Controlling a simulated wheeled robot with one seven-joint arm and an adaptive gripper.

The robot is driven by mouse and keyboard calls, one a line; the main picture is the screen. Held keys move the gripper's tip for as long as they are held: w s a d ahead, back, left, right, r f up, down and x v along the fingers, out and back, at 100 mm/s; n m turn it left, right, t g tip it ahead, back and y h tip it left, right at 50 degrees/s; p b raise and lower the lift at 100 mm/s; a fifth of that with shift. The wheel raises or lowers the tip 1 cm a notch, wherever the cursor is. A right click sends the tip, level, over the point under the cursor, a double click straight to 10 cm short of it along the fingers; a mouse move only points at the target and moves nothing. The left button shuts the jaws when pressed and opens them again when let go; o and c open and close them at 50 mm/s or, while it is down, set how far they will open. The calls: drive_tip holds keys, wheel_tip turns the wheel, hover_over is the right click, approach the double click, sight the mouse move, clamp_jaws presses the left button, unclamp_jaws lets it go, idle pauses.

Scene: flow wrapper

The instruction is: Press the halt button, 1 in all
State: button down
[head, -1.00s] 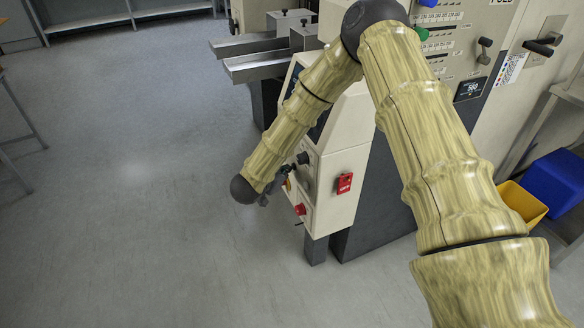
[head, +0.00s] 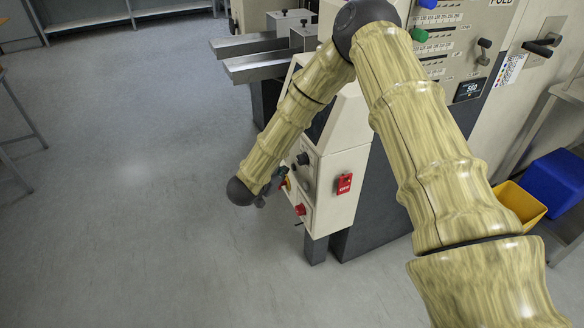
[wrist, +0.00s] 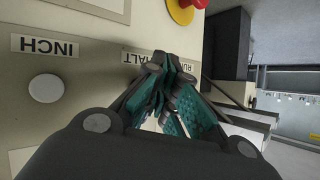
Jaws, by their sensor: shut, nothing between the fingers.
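The control panel (wrist: 80,110) fills the left of the wrist view, with upside-down labels. The partly covered HALT label (wrist: 132,58) sits near my fingertips. The halt button itself does not show in the wrist view; my fingers cover the panel beside that label. My gripper (wrist: 168,68) is shut and empty, its fingertips over the panel between the HALT and RUN labels. Whether they touch the panel I cannot tell. In the head view my gripper (head: 261,199) is small and dark, at the front of the machine panel, partly hidden by my arm.
A white button (wrist: 46,88) is by the INCH label. A red knob on a yellow base (wrist: 186,8) is at the top. The head view shows a red knob (head: 300,209) and a red OFF switch (head: 345,184). The floor left of the machine is clear.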

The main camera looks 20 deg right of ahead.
drive_tip(key=shift+a, duration=0.3)
drive_tip(key=a+p, duration=0.1)
drive_tip(key=a, duration=0.3)
drive_tip(key=shift+s+a, duration=0.15)
drive_tip(key=shift+a, duration=0.25)
idle(0.8)
drive_tip(key=s+f+n+g+y+p, duration=0.1)
drive_tip(key=s+f+n+y+p, duration=0.3)
drive_tip(key=s, duration=0.6)
drive_tip(key=s+f+n+y+p, duration=0.35)
drive_tip(key=s+f, duration=0.25)
drive_tip(key=s, duration=0.4)
drive_tip(key=s+d+r+n+g+y+p, duration=0.2)
drive_tip(key=s+n+g+p, duration=0.2)
drive_tip(key=s, duration=2.3)
drive_tip(key=n+g, duration=0.1)
drive_tip(key=g, duration=0.2)
drive_tip(key=shift+s, duration=0.3)
drive_tip(key=shift+d+r, duration=0.1)
